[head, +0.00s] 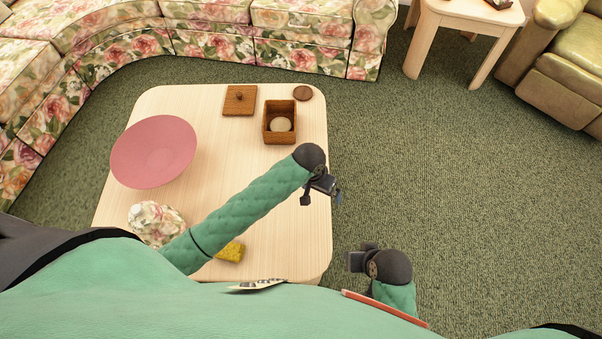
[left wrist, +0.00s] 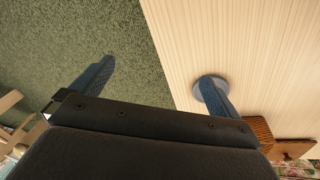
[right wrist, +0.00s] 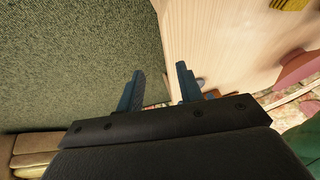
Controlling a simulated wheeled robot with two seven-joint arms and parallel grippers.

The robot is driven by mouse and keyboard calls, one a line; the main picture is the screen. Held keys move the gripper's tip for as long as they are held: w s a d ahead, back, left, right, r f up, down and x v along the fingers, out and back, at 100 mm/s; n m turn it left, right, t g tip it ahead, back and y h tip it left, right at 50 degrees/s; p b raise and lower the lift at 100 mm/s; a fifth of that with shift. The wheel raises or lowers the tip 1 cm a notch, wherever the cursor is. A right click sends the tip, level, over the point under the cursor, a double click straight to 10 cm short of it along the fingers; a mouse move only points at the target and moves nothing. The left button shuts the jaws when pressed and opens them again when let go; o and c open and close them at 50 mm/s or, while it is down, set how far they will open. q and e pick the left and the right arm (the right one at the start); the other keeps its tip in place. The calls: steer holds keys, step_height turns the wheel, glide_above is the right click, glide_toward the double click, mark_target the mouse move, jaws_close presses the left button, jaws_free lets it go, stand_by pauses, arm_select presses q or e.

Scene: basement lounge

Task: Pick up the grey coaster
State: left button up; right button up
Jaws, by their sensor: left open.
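The grey coaster (left wrist: 197,90) lies flat on the wooden table (left wrist: 265,50), near its edge, in the left wrist view. One finger of my left gripper (left wrist: 158,72) covers part of it. That finger lines up over the coaster while the other is over the carpet; I cannot tell whether it touches. The left gripper is open and empty. In the head view my left gripper (head: 322,197) hangs by the table's right edge, and I cannot make out the coaster there. My right gripper (head: 357,261) is open and empty, off the table's near right corner; it also shows in the right wrist view (right wrist: 160,72).
Carpet to the right is clear.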

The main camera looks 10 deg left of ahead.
arm_select(q)
steer(key=w+a+f, duration=0.1)
steer(key=w+a, duration=0.1)
steer(key=w, duration=0.2)
steer(key=w+a+f+n+y+b, duration=0.1)
steer(key=w+a, duration=0.2)
steer(key=w, duration=0.2)
steer(key=w+a+f+y+b, duration=0.1)
steer(key=w+a+f, duration=0.1)
steer(key=w+a, duration=0.1)
steer(key=shift+w+a+n+g, duration=0.1)
steer(key=shift+w+n+g, duration=0.3)
steer(key=shift+w, duration=0.25)
steer(key=shift+a+f, duration=0.15)
steer(key=shift+f, duration=1.6)
steer(key=f, duration=0.4)
steer(key=shift+w+a+f, duration=0.1)
steer(key=shift+a, duration=0.1)
arm_select(e)
steer(key=shift+t+y, duration=0.4)
steer(key=shift+t, duration=0.1)
steer(key=a+f, duration=0.1)
steer(key=w+a+f, duration=0.1)
steer(key=f, duration=0.1)
steer(key=shift+w+a+f, duration=0.1)
steer(key=shift+w+a, duration=0.05)
steer(key=shift+a, duration=0.2)
steer(key=shift+f, duration=0.1)
